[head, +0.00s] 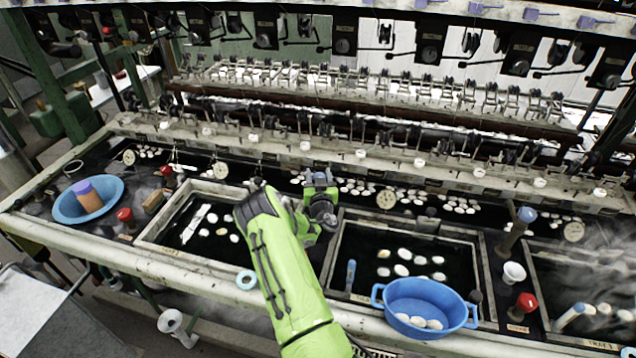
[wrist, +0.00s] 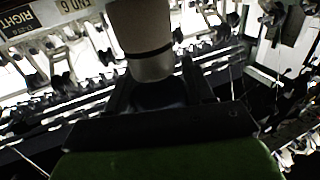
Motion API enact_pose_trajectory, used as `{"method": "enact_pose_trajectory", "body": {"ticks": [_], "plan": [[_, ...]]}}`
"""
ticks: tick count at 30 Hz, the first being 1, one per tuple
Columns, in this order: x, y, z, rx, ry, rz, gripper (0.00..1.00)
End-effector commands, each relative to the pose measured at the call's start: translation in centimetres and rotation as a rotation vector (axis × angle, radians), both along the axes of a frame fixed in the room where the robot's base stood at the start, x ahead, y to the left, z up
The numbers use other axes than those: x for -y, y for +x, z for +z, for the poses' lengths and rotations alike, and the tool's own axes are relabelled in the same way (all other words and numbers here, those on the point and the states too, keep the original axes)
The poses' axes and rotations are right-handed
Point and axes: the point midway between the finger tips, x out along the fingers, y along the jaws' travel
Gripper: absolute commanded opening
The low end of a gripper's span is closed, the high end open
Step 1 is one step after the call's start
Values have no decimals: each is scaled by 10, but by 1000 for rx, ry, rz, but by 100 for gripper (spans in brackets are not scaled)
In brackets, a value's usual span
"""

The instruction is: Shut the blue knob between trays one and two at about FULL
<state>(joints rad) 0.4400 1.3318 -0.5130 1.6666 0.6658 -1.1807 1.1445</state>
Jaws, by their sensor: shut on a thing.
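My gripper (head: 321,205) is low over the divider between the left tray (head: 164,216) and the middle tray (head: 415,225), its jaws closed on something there. The blue knob of that place is mostly hidden by the gripper in the head view; its setting and any FULL mark cannot be read. In the wrist view, a pale cylinder with a dark band (wrist: 142,45) stands just beyond the dark jaws (wrist: 158,95); no blue shows on it. Both trays hold dark water with white cocoons.
A blue tub (head: 425,300) with cocoons sits at the front of the middle tray. Another blue-topped post (head: 525,216), a white cup (head: 513,273) and a red knob (head: 526,302) stand right of it. A blue basin (head: 70,210) is far left. Reeling machinery runs behind.

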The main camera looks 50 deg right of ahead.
Motion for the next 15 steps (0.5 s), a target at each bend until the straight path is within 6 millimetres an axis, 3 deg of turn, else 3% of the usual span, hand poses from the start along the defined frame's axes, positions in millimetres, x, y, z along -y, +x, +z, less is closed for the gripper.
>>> {"method": "enact_pose_trajectory", "body": {"ticks": [15], "plan": [[3,-3,-9,6,-8,-359,22]]}}
